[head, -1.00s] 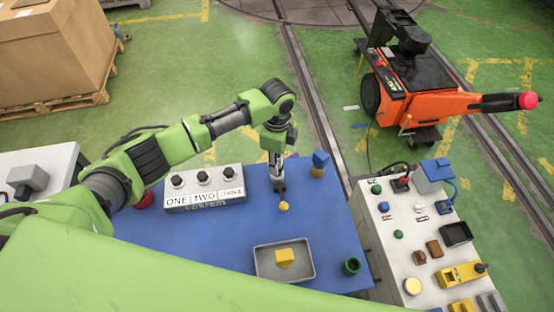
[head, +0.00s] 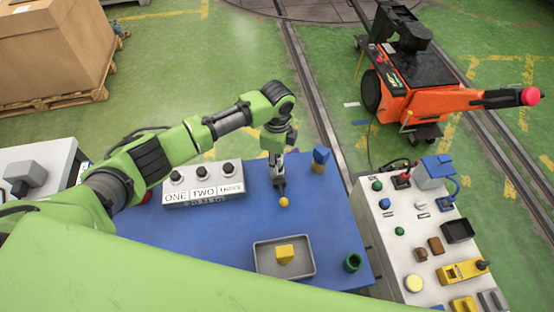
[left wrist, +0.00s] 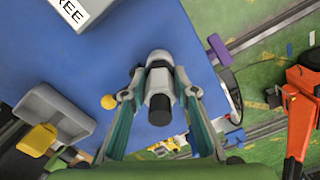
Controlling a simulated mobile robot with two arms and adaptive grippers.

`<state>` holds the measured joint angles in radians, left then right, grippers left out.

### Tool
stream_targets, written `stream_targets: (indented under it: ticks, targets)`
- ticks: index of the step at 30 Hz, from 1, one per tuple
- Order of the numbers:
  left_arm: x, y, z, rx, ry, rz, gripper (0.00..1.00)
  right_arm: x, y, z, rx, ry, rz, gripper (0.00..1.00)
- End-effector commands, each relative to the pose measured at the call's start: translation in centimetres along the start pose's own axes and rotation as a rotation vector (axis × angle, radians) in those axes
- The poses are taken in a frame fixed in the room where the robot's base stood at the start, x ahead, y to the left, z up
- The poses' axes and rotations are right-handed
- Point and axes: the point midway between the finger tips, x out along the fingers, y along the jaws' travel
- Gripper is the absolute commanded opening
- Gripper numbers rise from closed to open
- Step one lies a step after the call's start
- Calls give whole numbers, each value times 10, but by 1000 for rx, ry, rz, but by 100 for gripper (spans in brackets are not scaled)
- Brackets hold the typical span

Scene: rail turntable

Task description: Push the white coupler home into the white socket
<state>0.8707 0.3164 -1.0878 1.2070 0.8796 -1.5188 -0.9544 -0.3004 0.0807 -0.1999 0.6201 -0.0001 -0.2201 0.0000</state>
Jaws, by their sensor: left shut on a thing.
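In the left wrist view a white cylinder with a black end, which looks like the white coupler (left wrist: 158,82), sits between the fingers of my left gripper (left wrist: 160,98). In the head view that gripper (head: 279,184) is shut low over the blue table (head: 230,235), just behind a small yellow ball (head: 284,202). A grey collar shows beyond the white cylinder in the wrist view. I cannot tell the white socket apart there, nor how deep the coupler sits. My right gripper is not in view.
A white panel marked ONE, TWO (head: 204,192) stands left of the gripper. A blue-topped yellow block (head: 320,160) stands to its right. A grey tray (head: 262,262) holding a yellow block (head: 285,254) and a green cup (head: 352,263) lie nearer. A control console (head: 385,235) stands right of the table.

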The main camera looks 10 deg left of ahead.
Motion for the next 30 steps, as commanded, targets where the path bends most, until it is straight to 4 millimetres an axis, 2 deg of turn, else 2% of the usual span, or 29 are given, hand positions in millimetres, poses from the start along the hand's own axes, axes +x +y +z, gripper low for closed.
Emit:
stream_targets:
  ticks: [14, 15, 17, 26, 30]
  targets:
    - [9, 0, 0, 0, 1, 0, 2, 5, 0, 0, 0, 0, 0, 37]
    - [9, 0, 0, 0, 1, 0, 32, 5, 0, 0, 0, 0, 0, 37]
    - [9, 0, 0, 1, 1, 1, 47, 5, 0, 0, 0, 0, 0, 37]
    - [9, 0, 0, 0, 0, 1, 47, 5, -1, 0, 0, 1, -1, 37]
    - [1, -1, 0, 1, 1, -2, 47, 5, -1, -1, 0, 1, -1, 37]
